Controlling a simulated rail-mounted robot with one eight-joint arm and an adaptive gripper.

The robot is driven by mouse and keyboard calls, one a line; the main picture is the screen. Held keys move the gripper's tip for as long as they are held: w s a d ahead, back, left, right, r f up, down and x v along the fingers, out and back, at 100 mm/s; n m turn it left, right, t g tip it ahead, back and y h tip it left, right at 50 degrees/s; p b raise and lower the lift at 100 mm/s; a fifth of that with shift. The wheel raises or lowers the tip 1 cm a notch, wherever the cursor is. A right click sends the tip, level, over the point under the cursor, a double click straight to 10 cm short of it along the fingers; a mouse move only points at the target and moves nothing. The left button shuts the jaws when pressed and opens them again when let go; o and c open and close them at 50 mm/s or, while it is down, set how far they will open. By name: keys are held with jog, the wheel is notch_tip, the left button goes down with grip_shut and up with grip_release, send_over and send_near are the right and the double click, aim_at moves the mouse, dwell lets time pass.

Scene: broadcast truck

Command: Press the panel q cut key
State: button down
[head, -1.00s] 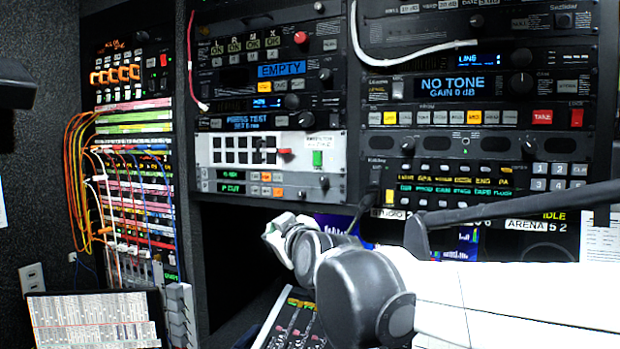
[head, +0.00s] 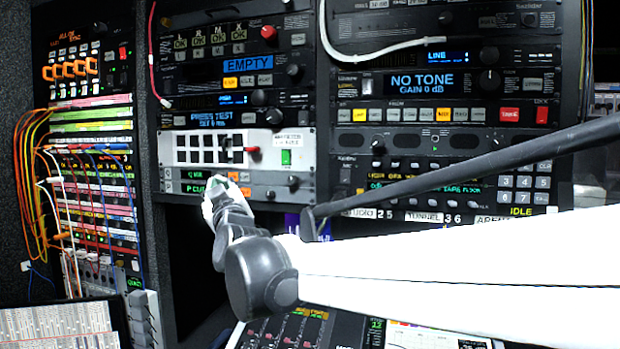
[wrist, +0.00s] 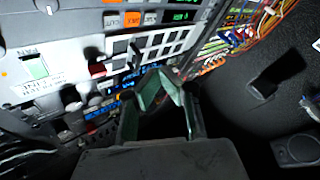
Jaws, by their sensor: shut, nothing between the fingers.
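The strip with the green "P CUT" display (head: 190,188) is the lower of two thin strips under the white panel with dark windows (head: 209,149). Small keys (head: 246,191) sit to the right of its display. I cannot read a "Q cut" label on any key. My gripper (head: 213,190) is shut and empty, in front of this strip, and hides the display's right end and perhaps a key. In the wrist view my gripper (wrist: 162,80) points at the rack, over the windowed panel (wrist: 155,45); contact with a key cannot be told.
Orange and white keys (wrist: 132,19) of the upper strip show in the wrist view. A red switch (head: 253,149) and green button (head: 286,157) are on the windowed panel. Patch cables (head: 40,200) hang at the left. A dark boom (head: 450,170) crosses the right side.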

jog(key=shift+w, duration=0.15)
send_near(237, 173)
jog(key=shift+s+a+x, duration=0.1)
jog(key=shift+a+x, duration=0.05)
jog(key=shift+x, duration=1.15)
jog(key=shift+s+a+x, duration=0.1)
jog(key=shift+x, duration=1.25)
jog(key=shift+w+r, duration=0.1)
jog(key=shift+r, duration=0.05)
jog(key=shift+w+d, duration=0.1)
jog(key=shift+w, duration=0.2)
jog(key=shift+w, duration=0.3)
jog(key=shift+s, duration=0.75)
jog(key=shift+s+a, duration=0.2)
jog(key=shift+s, duration=0.6)
jog(key=shift+s+a, duration=0.2)
jog(key=shift+s, duration=0.6)
jog(key=shift+s+a, duration=0.2)
jog(key=shift+s, duration=0.6)
